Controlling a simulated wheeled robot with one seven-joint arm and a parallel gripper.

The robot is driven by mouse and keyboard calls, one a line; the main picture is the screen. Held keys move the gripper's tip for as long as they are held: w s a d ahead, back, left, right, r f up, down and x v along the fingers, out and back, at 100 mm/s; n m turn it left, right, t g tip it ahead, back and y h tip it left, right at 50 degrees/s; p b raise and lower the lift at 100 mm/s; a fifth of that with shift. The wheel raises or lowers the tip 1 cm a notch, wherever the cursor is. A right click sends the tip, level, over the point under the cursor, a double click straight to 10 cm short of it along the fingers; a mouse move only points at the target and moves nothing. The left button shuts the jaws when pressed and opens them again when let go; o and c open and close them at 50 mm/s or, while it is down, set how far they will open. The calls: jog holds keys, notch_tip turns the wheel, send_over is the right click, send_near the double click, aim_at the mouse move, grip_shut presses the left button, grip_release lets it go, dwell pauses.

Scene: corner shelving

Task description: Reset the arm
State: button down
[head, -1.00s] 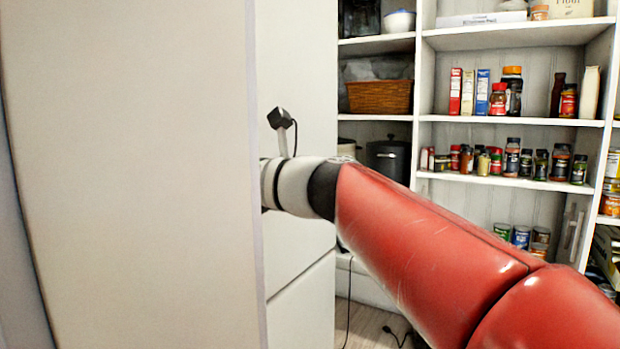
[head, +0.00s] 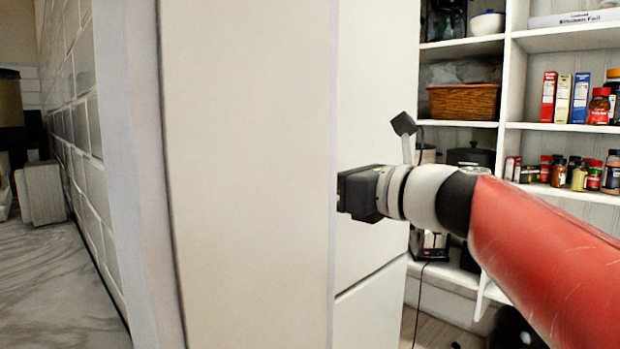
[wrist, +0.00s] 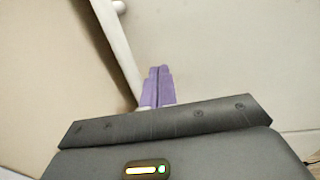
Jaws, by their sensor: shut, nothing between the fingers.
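My red arm reaches in from the lower right in the head view, and its wrist ends beside the edge of a white panel (head: 245,180). The panel hides the fingers in that view. In the wrist view my gripper (wrist: 158,72) shows its purple fingers pressed together, with nothing between them. The fingers point toward a pale surface (wrist: 225,60) and lie close to the white edge strip (wrist: 118,50). I cannot tell whether they touch it.
White corner shelves (head: 470,50) stand at the right with a wicker basket (head: 463,101), boxes and several jars. A tiled wall (head: 75,130) and a grey counter (head: 55,280) are at the left. A cord hangs below the wrist.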

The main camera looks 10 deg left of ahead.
jog(key=v, duration=0.6)
jog(key=s+d+f+n+g+h, duration=0.1)
jog(key=s+d+f+n+h, duration=0.4)
jog(key=f+n, duration=0.3)
jog(key=s+d+f+n+g+h, duration=0.1)
jog(key=s+d+f+n+h, duration=0.4)
jog(key=f, duration=1)
jog(key=s+d+f+n+g+h, duration=0.1)
jog(key=s+d+f+n+h, duration=0.4)
jog(key=d+f+n, duration=0.3)
notch_tip(320, 180, down, 4)
jog(key=s+n, duration=0.1)
jog(key=n, duration=0.1)
jog(key=shift+d+n+h, duration=0.25)
jog(key=shift+n+h, duration=0.05)
jog(key=shift+h, duration=0.1)
jog(key=shift+s+f, duration=0.1)
jog(key=shift+s, duration=0.05)
